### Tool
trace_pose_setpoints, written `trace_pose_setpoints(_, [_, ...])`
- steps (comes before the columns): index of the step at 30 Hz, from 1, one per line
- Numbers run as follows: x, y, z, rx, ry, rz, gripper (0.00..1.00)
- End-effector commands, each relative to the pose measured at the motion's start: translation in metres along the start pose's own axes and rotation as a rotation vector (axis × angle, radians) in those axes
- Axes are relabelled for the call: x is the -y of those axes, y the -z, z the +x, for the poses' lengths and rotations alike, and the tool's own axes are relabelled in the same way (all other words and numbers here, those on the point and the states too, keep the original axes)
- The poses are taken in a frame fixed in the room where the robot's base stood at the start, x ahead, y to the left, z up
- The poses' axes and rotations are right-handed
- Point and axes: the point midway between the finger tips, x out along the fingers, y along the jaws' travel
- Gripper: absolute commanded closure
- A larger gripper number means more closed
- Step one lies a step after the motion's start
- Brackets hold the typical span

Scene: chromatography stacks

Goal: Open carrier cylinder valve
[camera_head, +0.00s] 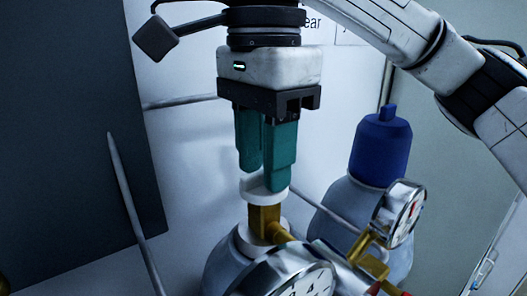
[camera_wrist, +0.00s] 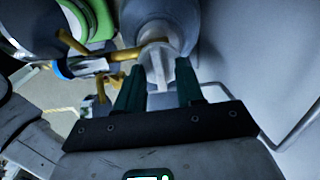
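A grey gas cylinder (camera_head: 225,262) stands at the lower middle of the head view, with a brass valve (camera_head: 264,219) and a white valve knob (camera_head: 263,190) on top. My gripper (camera_head: 264,178) points down at the knob with its two teal fingers apart. In the wrist view my gripper (camera_wrist: 160,72) has a finger on each side of the pale knob (camera_wrist: 158,66), and the cylinder (camera_wrist: 165,22) shows beyond.
A round pressure gauge (camera_head: 292,275) sits in front of the valve. A second cylinder with a blue cap (camera_head: 380,148) stands to the right, with another gauge (camera_head: 403,212) near it. A thin grey rail (camera_head: 130,195) and dark panel (camera_head: 75,120) are at left.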

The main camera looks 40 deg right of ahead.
Motion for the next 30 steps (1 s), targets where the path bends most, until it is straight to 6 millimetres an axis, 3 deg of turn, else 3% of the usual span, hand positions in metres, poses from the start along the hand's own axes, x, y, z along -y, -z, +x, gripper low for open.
trace_pose_setpoints(8, [0.0,0.0,-0.02,-0.003,0.002,0.002,0.63])
trace_pose_setpoints(21, [0.001,0.001,-0.093,-0.002,0.001,0.004,0.63])
trace_pose_setpoints(30, [0.0,0.0,-0.108,0.0,-0.001,0.0,0.63])
